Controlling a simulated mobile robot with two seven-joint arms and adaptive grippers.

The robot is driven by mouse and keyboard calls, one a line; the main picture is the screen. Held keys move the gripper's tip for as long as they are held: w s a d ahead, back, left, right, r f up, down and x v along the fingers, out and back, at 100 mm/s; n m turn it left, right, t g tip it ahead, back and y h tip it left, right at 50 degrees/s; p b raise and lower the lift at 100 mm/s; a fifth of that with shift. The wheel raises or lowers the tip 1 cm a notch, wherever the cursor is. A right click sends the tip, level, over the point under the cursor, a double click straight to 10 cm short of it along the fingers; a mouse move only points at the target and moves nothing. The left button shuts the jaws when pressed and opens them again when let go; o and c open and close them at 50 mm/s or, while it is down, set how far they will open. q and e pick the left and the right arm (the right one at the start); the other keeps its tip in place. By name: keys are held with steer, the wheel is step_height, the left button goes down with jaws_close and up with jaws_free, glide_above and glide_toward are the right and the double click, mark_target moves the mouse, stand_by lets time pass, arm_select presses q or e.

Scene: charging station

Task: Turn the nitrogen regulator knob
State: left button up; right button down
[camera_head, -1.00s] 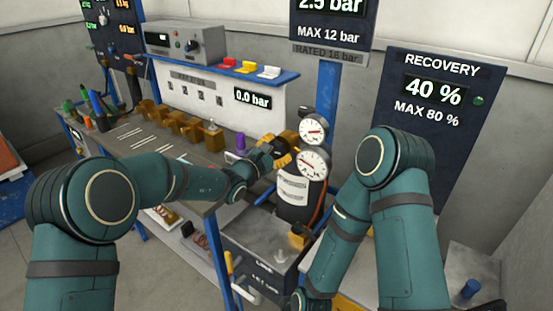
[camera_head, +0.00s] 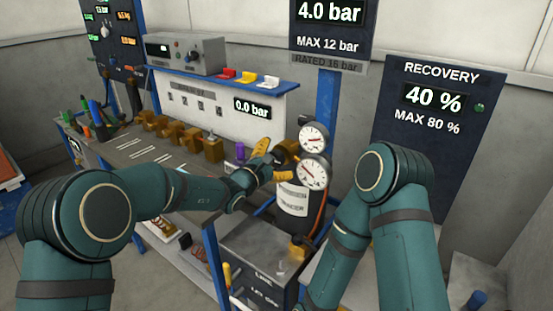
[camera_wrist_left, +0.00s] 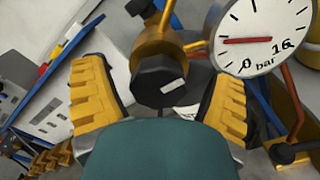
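The nitrogen regulator knob (camera_wrist_left: 158,82), dark and many-sided with a white mark, sits on a brass body (camera_wrist_left: 150,45) in the left wrist view. The yellow ribbed fingers of my left gripper (camera_wrist_left: 161,92) stand on either side of it, with visible gaps, so the gripper is open around the knob. The knob is mostly hidden there. The overhead display (camera_head: 329,12) reads 4.0 bar. My right gripper is out of view.
A workbench (camera_head: 128,150) with several brown fittings and a purple item (camera_head: 240,151) lies left of the regulator. A recovery panel (camera_head: 430,100) reads 40 %. An orange hose (camera_head: 321,215) runs beside the cylinder.

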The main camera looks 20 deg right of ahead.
arm_select(q)
steer(key=v, duration=1.2)
steer(key=s+a+f+m+g+y, duration=0.25)
steer(key=s+f+g, duration=0.35)
steer(key=f, duration=0.4)
steer(key=s+a+f+m+g+y, duration=0.2)
steer(key=s+a+f+m+g, duration=0.15)
steer(key=s+f, duration=0.55)
steer(key=s+a+f+m+y, duration=0.6)
steer(key=s+a+f+m, duration=0.3)
steer(key=a+f, duration=0.5)
steer(key=shift+s+f, duration=0.6)
steer(key=shift+s, duration=0.55)
steer(key=shift+w, duration=0.1)
stand_by(0.8)
